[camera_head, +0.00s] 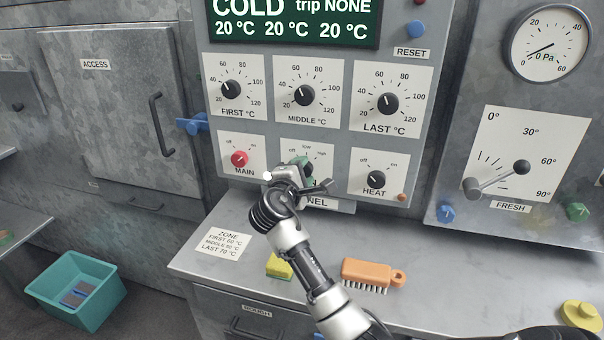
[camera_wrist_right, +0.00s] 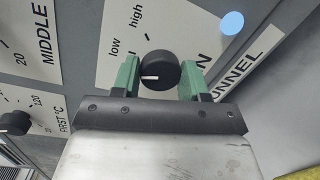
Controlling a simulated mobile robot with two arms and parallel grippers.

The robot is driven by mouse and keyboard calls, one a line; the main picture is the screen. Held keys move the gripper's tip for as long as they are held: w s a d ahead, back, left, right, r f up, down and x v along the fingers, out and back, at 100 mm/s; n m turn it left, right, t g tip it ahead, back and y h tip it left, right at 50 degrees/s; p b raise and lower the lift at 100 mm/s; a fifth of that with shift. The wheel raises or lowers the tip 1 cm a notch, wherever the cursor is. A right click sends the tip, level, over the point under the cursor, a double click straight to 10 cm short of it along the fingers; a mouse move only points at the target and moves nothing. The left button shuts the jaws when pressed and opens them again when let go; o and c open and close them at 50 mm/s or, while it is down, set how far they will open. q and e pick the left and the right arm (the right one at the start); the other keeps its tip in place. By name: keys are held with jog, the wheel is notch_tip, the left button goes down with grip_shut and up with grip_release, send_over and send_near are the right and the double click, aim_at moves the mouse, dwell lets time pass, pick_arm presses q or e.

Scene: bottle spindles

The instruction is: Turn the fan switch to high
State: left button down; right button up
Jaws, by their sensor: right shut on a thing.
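The fan knob (camera_wrist_right: 160,70) is a black round switch with a white pointer line, on a white plate with "low" and "high" labels. My right gripper (camera_wrist_right: 160,80) is shut on the knob, one green finger on each side. In the wrist view the pointer aims left, below the "low" label and well away from "high"; any "off" label is hidden. In the head view my right gripper (camera_head: 304,168) covers the knob and most of its plate (camera_head: 322,152), between the MAIN and HEAT switches. My left gripper is not in view.
The red MAIN knob (camera_head: 239,159) is left of the gripper and the black HEAT knob (camera_head: 376,180) right. Temperature dials (camera_head: 304,96) sit above. On the ledge below are a yellow sponge (camera_head: 279,267) and an orange brush (camera_head: 370,272). A teal bin (camera_head: 100,312) stands on the floor.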

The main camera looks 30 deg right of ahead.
jog(key=m+b, duration=0.2)
jog(key=m, duration=0.3)
jog(key=m+t+y+b, duration=0.1)
jog(key=m+b, duration=0.1)
jog(key=m, duration=0.4)
jog(key=shift+f+y, duration=0.15)
jog(key=shift+y, duration=0.15)
jog(key=shift+m, duration=0.3)
jog(key=o, duration=0.9)
jog(key=shift+o, duration=0.2)
